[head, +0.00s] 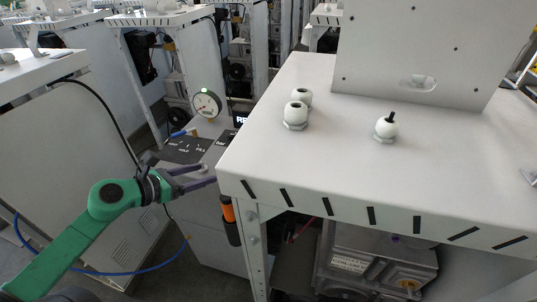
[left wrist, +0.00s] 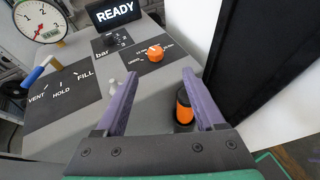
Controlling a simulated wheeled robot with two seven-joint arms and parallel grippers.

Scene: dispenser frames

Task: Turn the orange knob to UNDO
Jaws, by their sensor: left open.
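The orange knob (left wrist: 155,54) shows in the left wrist view on a black label plate of a grey console. It is a small round knob with a pale mark on top. The lettering around it is too small to read surely, so I cannot tell its setting. In the head view I cannot make the knob out. My left gripper (left wrist: 160,77), with purple fingers, is open and empty. The knob appears beyond and between its fingertips, apart from them. In the head view the left gripper (head: 206,173) is beside the white table's left edge, over the console. My right gripper is not in view.
A READY display (left wrist: 113,11), black knob (left wrist: 115,40), gauge (left wrist: 40,20) and blue-handled lever (left wrist: 38,70) by VENT, HOLD, FILL stand on the console. An orange-black cylinder (left wrist: 184,106) is near the right finger. The white table (head: 330,170) is close on the right.

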